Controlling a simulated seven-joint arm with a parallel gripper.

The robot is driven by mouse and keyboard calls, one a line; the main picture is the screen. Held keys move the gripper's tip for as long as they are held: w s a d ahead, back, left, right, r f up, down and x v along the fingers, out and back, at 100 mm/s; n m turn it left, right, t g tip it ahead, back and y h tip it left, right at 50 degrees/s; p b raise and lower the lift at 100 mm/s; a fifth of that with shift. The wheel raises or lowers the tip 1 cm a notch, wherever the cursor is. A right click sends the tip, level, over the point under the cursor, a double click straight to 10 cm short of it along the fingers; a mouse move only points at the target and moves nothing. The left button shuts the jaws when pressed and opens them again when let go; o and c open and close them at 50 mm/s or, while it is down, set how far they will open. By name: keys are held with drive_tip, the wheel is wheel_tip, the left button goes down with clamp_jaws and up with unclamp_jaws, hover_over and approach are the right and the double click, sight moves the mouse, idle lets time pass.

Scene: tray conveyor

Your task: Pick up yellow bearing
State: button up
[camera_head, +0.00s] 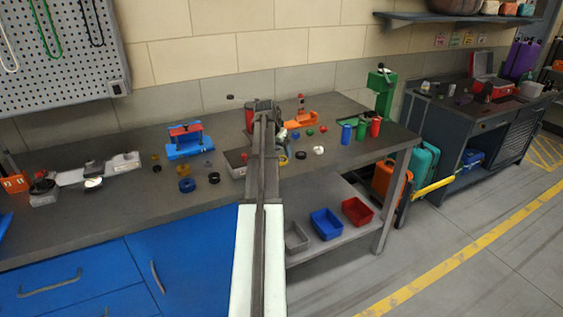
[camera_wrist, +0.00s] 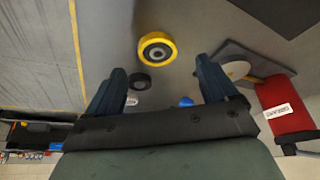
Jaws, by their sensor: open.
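The yellow bearing (camera_wrist: 157,48) is a yellow ring with a dark centre, lying on the grey bench top. In the wrist view it is at the upper middle, slightly beyond my fingertips. In the head view the yellow bearing (camera_head: 283,158) shows just right of my arm, partly hidden by it. My gripper (camera_wrist: 160,66) is open, its two dark blue fingers wide apart with nothing held. The bearing lines up roughly with the gap between them. My arm hides most of my gripper in the head view.
A black ring (camera_wrist: 139,81), a white part (camera_wrist: 131,100) and a blue part (camera_wrist: 186,101) lie near the fingers. A grey-based device (camera_wrist: 236,70) and a red labelled block (camera_wrist: 285,107) stand to the right. Coloured cylinders (camera_head: 361,132) stand right on the bench.

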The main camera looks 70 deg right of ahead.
sight(282, 158)
drive_tip(key=shift+x, duration=2.3)
drive_tip(key=shift+s, duration=0.15)
drive_tip(key=shift+c, duration=0.5)
drive_tip(key=c, duration=1.1)
